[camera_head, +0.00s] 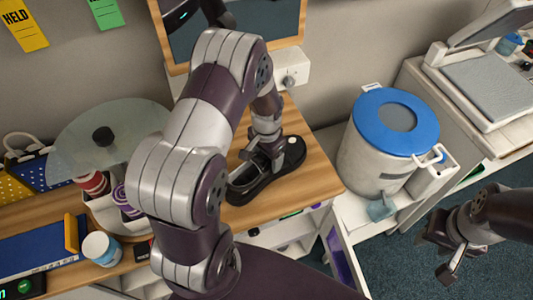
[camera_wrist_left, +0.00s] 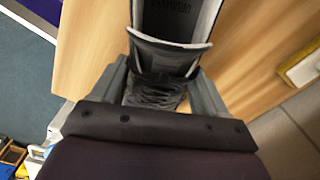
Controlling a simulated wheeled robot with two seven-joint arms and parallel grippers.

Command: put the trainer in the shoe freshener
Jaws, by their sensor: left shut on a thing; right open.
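A dark trainer (camera_head: 264,186) with a grey lining sits on the wooden counter in the head view. In the left wrist view, the trainer's opening and lettered insole (camera_wrist_left: 176,22) point up the picture, and its dark laces lie between the fingers. My left gripper (camera_head: 264,153) is shut on the trainer at the laces; the fingers flank it in the left wrist view (camera_wrist_left: 158,88). My right gripper (camera_head: 441,252) is open and empty, over the carpet at lower right. I cannot tell for sure which object is the shoe freshener; a white tub (camera_head: 366,160) with a blue lid stands right of the counter.
The wooden counter (camera_head: 318,180) has bare room right of the trainer. A round clear disc (camera_head: 118,125) covers a carousel at left, beside a jar (camera_head: 101,248) and a blue folder (camera_head: 40,250). A flat machine with a raised lid (camera_head: 490,92) stands at right. A framed screen stands behind.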

